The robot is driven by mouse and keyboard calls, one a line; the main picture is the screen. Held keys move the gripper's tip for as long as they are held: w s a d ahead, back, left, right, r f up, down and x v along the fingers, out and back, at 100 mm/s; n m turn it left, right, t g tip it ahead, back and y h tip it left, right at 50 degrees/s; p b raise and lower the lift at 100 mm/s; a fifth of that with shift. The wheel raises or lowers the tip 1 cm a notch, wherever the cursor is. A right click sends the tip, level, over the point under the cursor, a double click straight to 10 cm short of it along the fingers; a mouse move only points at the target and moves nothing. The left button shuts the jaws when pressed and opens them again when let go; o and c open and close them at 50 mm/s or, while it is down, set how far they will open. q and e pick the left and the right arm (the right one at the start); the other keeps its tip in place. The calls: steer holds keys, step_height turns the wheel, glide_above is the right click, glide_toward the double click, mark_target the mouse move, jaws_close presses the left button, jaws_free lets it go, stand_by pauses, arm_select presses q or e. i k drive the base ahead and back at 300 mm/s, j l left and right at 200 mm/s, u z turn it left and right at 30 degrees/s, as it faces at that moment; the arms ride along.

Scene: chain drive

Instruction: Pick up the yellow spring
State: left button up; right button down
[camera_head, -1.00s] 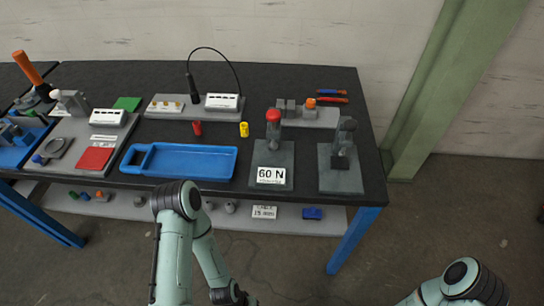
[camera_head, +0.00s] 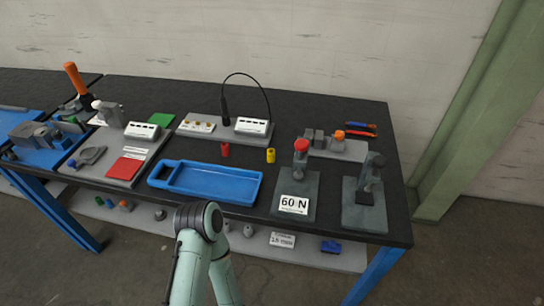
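The yellow spring (camera_head: 271,155) stands upright on the dark tabletop, behind the right end of the blue tray (camera_head: 205,182). A similar red spring (camera_head: 225,150) stands to its left. My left arm rises from the bottom middle of the view, in front of the table; its gripper is not visible. My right arm and gripper are out of view. Nothing touches the yellow spring.
The 60 N press (camera_head: 292,190) with a red knob stands right of the tray, and a second grey fixture (camera_head: 365,202) stands beside it. A grey board (camera_head: 192,131) with a cable lies behind the springs. The tabletop (camera_head: 248,156) around the springs is clear.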

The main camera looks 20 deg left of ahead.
mark_target(271, 152)
steer(key=u, duration=0.35)
steer(key=l+u, duration=0.15)
steer(key=u, duration=0.25)
steer(key=k+u, duration=0.1)
steer(key=u, duration=0.25)
